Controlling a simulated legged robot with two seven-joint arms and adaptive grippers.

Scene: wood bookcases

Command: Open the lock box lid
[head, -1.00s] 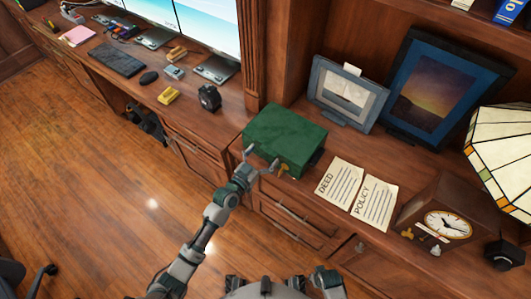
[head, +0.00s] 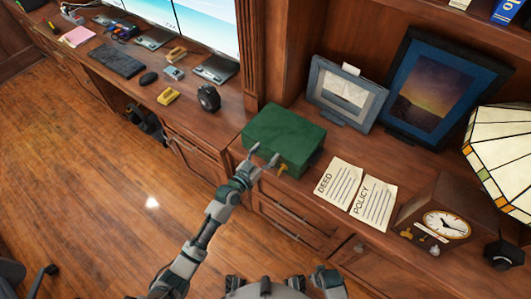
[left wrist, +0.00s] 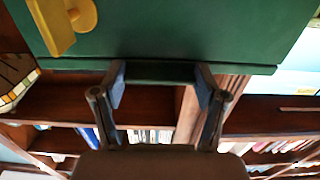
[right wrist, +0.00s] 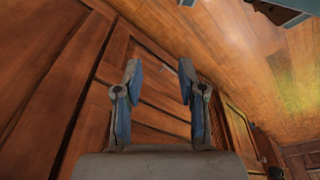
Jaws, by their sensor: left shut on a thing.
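The green lock box (head: 284,136) stands on the wooden desk with its lid down. A gold key (head: 283,169) sits at its front; its gold metal also shows in the left wrist view (left wrist: 62,30). My left gripper (head: 264,155) is at the box's front edge, left of the key. In the left wrist view, its fingers (left wrist: 160,75) are shut on the lid's projecting edge (left wrist: 160,68). My right gripper (right wrist: 157,75) is open and empty, low before the drawer fronts.
Deed and policy papers (head: 356,194) lie right of the box, then a wooden clock (head: 433,216) and a stained-glass lamp (head: 505,155). Picture frames (head: 345,91) stand behind. A black tape measure (head: 208,98) is to the left.

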